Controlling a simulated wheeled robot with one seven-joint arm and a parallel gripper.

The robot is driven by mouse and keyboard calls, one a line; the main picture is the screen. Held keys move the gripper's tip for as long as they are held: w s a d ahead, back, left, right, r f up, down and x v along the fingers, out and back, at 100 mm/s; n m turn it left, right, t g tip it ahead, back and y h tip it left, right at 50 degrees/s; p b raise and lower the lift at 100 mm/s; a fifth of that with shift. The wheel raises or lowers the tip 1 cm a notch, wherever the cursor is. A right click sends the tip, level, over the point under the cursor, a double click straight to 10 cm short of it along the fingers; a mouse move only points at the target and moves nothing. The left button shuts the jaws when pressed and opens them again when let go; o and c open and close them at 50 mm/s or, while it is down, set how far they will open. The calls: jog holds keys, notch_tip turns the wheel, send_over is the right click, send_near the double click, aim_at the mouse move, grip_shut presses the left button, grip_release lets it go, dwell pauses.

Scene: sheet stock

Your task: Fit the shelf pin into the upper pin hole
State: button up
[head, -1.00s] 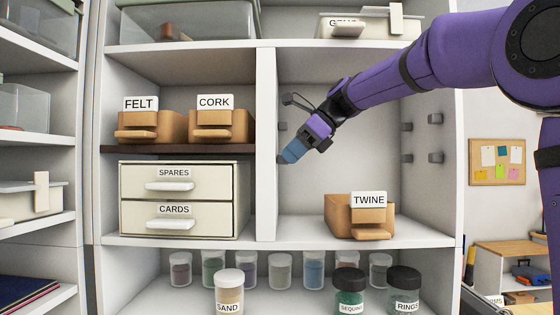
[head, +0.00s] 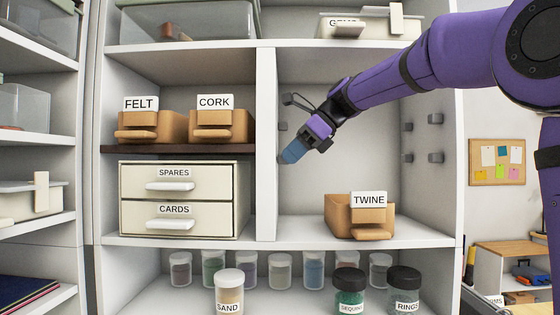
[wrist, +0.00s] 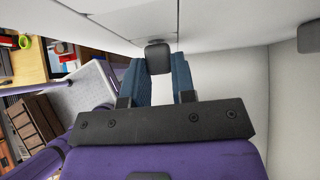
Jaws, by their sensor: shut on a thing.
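My gripper (head: 290,156) reaches into the right-hand upper bay, its blue fingertips close to the white divider on the bay's left. In the wrist view my gripper (wrist: 158,75) is shut on the dark grey shelf pin (wrist: 158,57), whose rounded square end shows between the fingertips, against a pale panel. I cannot tell whether the pin touches the panel. The upper pin hole cannot be made out; the pin and fingers cover that part of the panel. Another grey pin (head: 283,126) shows on the divider above my fingertips.
Several grey pins (head: 436,157) stick out of the bay's right wall. A TWINE bin (head: 336,221) stands on the bay floor below my gripper. The divider's front edge (head: 266,150) is close on the left. The bay's middle is otherwise clear.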

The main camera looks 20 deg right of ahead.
jog(key=s+d, duration=0.2)
jog(key=d, duration=0.4)
dwell(1.0)
